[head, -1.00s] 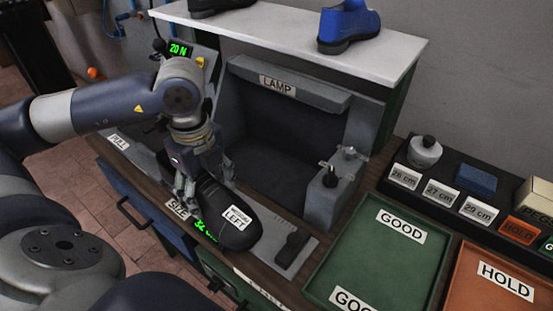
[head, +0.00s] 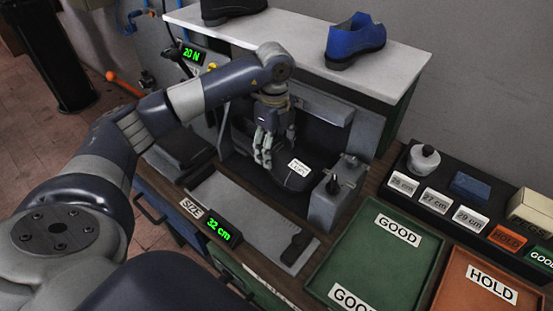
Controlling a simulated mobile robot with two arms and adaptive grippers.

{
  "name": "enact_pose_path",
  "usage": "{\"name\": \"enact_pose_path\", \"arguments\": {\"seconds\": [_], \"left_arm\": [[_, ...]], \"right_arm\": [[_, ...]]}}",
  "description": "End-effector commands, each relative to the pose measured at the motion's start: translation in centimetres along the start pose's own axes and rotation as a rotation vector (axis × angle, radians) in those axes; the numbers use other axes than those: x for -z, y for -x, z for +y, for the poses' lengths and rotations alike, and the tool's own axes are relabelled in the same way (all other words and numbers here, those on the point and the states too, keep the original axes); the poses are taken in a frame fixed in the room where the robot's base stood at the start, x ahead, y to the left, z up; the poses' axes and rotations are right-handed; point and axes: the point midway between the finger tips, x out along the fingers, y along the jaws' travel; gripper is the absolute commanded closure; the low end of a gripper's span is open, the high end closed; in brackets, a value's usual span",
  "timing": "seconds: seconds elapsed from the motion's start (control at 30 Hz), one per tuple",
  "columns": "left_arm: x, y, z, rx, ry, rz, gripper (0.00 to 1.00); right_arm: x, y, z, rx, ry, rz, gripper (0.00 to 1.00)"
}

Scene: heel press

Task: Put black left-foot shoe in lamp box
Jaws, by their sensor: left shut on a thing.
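The black shoe (head: 292,181) with a white label on its toe is at the mouth of the lamp box (head: 313,103), mostly inside it. The label's writing is too small to read now. My left gripper (head: 262,160) is shut on the shoe at its heel end, on the left, and hides that part. The arm crosses in front of the box's upper left and covers its sign. Whether the shoe touches the box floor cannot be told. My right gripper is not in view.
The size plate (head: 245,215) in front of the box is bare; its display (head: 222,230) reads 32 cm. A small post with a knob (head: 334,185) stands right of the box opening. Green GOOD (head: 375,270) and orange HOLD trays (head: 462,295) lie to the right. A blue shoe (head: 357,37) stands on the shelf above.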

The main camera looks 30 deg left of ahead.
Motion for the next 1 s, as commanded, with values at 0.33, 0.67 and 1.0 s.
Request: {"name": "enact_pose_path", "arguments": {"seconds": [0.33, 0.67, 1.0], "left_arm": [[0.0, -3.5, -0.3, -0.002, -0.001, 0.000, 0.76], [0.0, -6.8, -0.8, 0.001, 0.000, -0.001, 0.76], [0.0, -7.1, -0.8, -0.001, -0.001, -0.001, 0.13]], "right_arm": [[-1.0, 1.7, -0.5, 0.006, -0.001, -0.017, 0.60], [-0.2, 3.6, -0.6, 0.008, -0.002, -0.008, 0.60], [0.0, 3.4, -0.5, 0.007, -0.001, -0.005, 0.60]]}}
